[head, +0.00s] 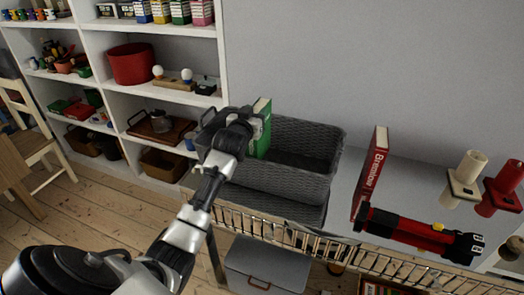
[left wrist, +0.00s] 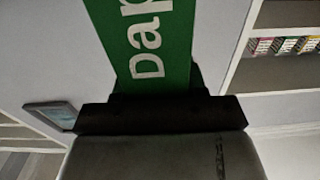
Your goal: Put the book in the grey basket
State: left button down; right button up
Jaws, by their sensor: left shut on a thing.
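A green book (head: 262,128) stands upright at the left end of the grey woven basket (head: 335,172). My left gripper (head: 244,122) is shut on the green book. In the left wrist view the green book (left wrist: 150,45) shows white letters and sits between the dark fingers (left wrist: 160,112). The book's lower end is at or over the basket's left part; I cannot tell if it touches the bottom. The basket's inside to the right looks empty and dark. My right gripper is not in view.
A wire rail (head: 300,240) runs along the front edge. White shelves (head: 150,85) stand at left.

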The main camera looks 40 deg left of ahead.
pick_arm(q)
notch_tip(320, 180, down, 7)
dwell(0.4)
jog(key=shift+f, duration=0.1)
jog(key=c, duration=0.6)
grip_release()
jog(key=shift+s+f, duration=0.1)
jog(key=v, duration=1.2)
